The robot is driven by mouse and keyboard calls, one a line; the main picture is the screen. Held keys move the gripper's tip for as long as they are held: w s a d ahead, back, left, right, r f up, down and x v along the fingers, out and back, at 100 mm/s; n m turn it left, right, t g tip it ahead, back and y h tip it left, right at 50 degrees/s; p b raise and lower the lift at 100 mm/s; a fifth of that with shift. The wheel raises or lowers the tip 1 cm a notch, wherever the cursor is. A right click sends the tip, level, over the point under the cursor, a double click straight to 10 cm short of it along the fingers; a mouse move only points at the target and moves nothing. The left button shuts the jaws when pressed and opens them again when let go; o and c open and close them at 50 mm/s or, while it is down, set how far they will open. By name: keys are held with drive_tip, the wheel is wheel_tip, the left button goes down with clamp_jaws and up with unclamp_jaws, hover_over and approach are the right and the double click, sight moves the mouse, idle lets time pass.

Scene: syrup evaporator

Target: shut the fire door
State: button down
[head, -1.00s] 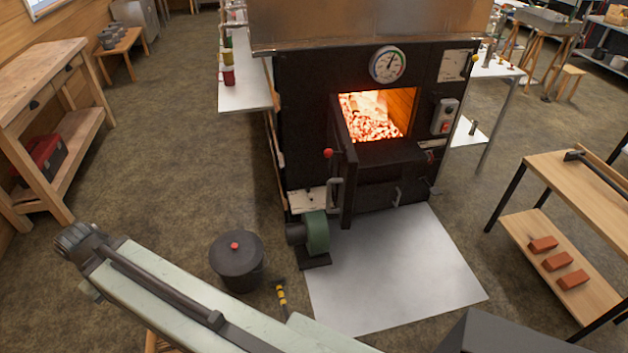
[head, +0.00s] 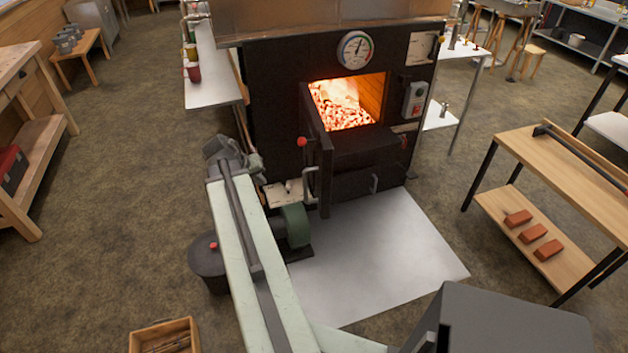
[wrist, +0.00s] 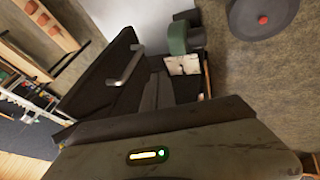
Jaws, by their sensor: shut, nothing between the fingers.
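The fire door (head: 318,165) is a dark slab with a grey handle and a red knob on its edge. It stands swung wide open in the head view, at the left side of the glowing firebox opening (head: 345,103). It also shows in the wrist view (wrist: 92,72) as a dark panel with its handle towards the blower. My gripper (head: 252,165) is at the end of my raised arm, left of the door in the head view and apart from it. It is shut and empty.
A green blower (head: 294,226) stands below the door's left side, with a lidded dark bin (head: 208,265) beside it. A pale floor plate (head: 375,255) lies clear before the evaporator. A bench with bricks (head: 533,232) stands right; a crate (head: 165,335) is near the bottom.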

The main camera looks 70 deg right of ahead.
drive_tip(key=s+d+m+g, duration=0.1)
drive_tip(key=s+d+m, duration=0.1)
drive_tip(key=s+d, duration=0.5)
drive_tip(key=b, duration=0.8)
approach(320, 182)
drive_tip(key=w+x, duration=0.1)
drive_tip(key=x, duration=0.4)
drive_tip(key=shift+s+f+h, duration=0.15)
drive_tip(key=shift+s+h, duration=0.1)
drive_tip(key=shift+h, duration=0.15)
